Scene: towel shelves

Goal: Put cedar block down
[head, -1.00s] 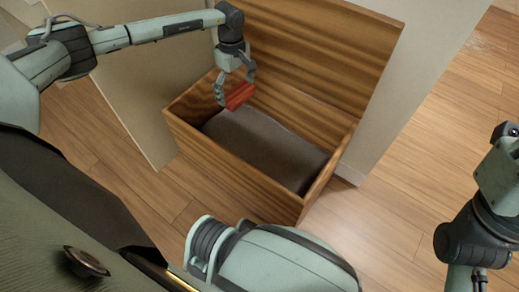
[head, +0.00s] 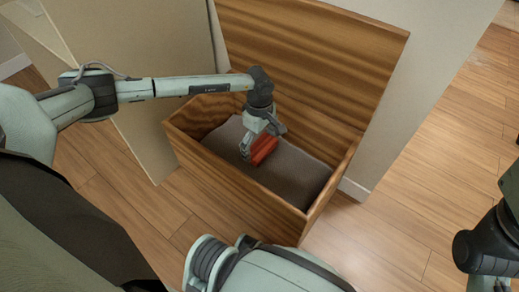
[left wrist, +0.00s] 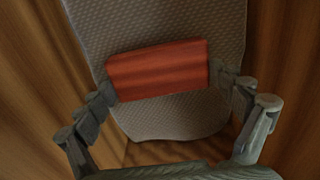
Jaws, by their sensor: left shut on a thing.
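The cedar block (head: 264,149) is a reddish-brown piece held inside the open wooden chest (head: 240,205). My left gripper (head: 259,148) is shut on it, low over the grey folded towel (head: 305,172) in the chest. In the left wrist view the block (left wrist: 158,69) spans between the two fingers (left wrist: 163,90), with the textured grey towel (left wrist: 170,122) behind it. I cannot tell whether the block touches the towel. My right gripper is out of view; only part of my right arm shows at the right edge.
The chest's raised lid (head: 315,60) stands at the back, against a pale wall. A beige panel (head: 140,90) stands left of the chest. Wooden floor (head: 400,215) is clear to the right.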

